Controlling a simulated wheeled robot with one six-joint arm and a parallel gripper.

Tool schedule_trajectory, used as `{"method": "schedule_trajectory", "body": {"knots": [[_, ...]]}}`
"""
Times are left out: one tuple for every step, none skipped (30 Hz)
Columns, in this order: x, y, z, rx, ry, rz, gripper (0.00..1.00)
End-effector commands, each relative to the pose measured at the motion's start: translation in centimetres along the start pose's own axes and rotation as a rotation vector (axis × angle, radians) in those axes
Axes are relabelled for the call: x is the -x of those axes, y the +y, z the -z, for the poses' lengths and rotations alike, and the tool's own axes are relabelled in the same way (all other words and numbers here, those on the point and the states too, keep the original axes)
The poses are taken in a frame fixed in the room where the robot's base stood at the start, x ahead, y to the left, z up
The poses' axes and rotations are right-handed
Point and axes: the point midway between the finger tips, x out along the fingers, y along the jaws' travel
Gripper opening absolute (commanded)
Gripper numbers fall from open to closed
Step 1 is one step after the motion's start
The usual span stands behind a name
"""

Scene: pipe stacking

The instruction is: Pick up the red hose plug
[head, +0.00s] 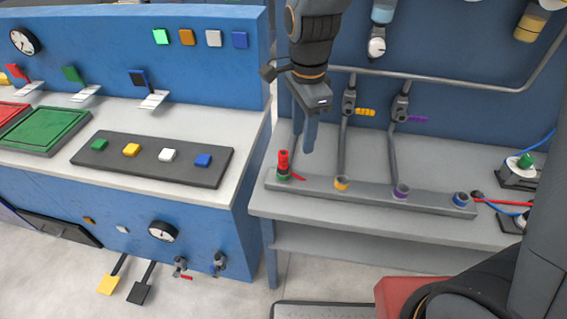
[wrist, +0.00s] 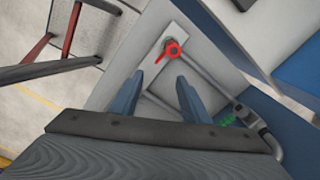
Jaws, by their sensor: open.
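The red hose plug (head: 283,160) stands upright in a green-ringed socket at the left end of the grey manifold bar. In the wrist view the red plug (wrist: 172,49) shows from above, beyond the fingertips, with a short handle pointing lower left. My gripper (head: 309,150) hangs from the arm above and a little to the right of the plug. In the wrist view my gripper (wrist: 158,80) shows two blue fingers spread apart with nothing between them. The plug is apart from both fingers.
The manifold bar (head: 370,193) also has yellow, purple and blue ringed sockets. Grey pipes with a yellow valve handle (head: 365,113) and a purple one (head: 418,119) rise behind. A blue console (head: 190,60) with buttons stands to the left.

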Motion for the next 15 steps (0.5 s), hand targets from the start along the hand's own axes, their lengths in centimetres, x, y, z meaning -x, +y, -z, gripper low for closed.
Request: {"method": "schedule_trajectory", "body": {"knots": [[-0.1, -0.7, -1.1, -0.054, 0.000, -0.006, 0.42], [-0.1, -0.9, -1.7, -0.090, 0.000, -0.010, 0.42], [-0.1, -1.3, -2.3, -0.134, 0.001, -0.013, 0.42], [-0.1, -1.5, -2.7, -0.162, 0.001, -0.015, 0.42], [-0.1, -1.7, -3.1, -0.186, 0.002, -0.017, 0.42], [-0.1, -1.9, -3.4, -0.213, 0.002, -0.018, 0.42], [-0.2, -2.0, -3.6, -0.230, 0.003, -0.020, 0.42], [-0.2, -2.0, -3.8, -0.243, 0.003, -0.022, 0.42], [-0.4, -2.1, -4.0, -0.254, 0.004, -0.024, 0.42], [-0.5, -2.1, -4.1, -0.261, 0.004, -0.025, 0.42], [-0.7, -2.1, -4.1, -0.266, 0.004, -0.025, 0.42], [-1.1, -2.1, -4.1, -0.268, 0.004, -0.025, 0.42], [-1.4, -2.1, -4.1, -0.269, 0.004, -0.026, 0.42], [-1.7, -2.1, -4.1, -0.269, 0.004, -0.027, 0.42], [-2.1, -2.1, -4.1, -0.268, 0.004, -0.026, 0.42]]}}
